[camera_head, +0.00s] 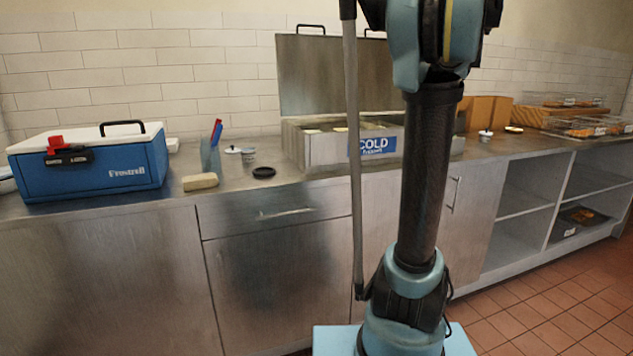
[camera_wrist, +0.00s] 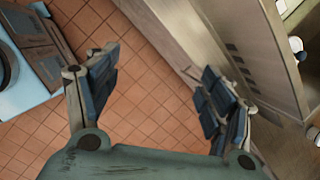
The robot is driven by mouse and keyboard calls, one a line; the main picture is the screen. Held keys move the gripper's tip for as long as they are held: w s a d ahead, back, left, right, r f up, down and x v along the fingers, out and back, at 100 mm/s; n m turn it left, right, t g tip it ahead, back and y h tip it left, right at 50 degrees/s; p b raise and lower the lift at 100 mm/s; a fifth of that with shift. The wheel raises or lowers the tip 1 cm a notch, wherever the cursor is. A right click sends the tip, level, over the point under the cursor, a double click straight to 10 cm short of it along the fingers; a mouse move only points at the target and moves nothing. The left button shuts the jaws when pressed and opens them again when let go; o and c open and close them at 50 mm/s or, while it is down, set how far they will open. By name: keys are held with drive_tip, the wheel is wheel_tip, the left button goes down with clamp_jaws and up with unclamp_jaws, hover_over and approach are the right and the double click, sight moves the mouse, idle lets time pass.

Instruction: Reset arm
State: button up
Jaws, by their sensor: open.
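My gripper (camera_wrist: 155,92) shows in the wrist view with its two padded fingers spread wide apart and nothing between them. Behind the fingers are the tiled floor and a pale cabinet front. In the head view my arm rises in front of the counter, and its upper end leaves the top of the picture. My gripper is out of sight in that view.
A steel counter (camera_head: 290,192) runs along the wall. On it stand a blue cooler (camera_head: 92,172), a cream block (camera_head: 200,181), an open steel bin marked COLD (camera_head: 322,148) and wire trays (camera_head: 585,127) at the right. Tiled floor (camera_head: 535,318) is clear at the lower right.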

drive_tip(key=s+a+f+n, duration=0.5)
drive_tip(key=s+f+n, duration=0.3)
drive_tip(key=s+f, duration=0.1)
drive_tip(key=s+a+f+n+g+h, duration=0.1)
drive_tip(key=s+a+f+n, duration=0.5)
drive_tip(key=s+f+n, duration=0.2)
drive_tip(key=s+a+f+n, duration=0.5)
drive_tip(key=s+f+n, duration=0.4)
drive_tip(key=s+f, duration=0.1)
drive_tip(key=shift+s+a, duration=0.15)
drive_tip(key=shift+s, duration=0.6)
drive_tip(key=shift+f, duration=0.1)
drive_tip(key=shift+w+f, duration=0.2)
drive_tip(key=shift+w, duration=0.25)
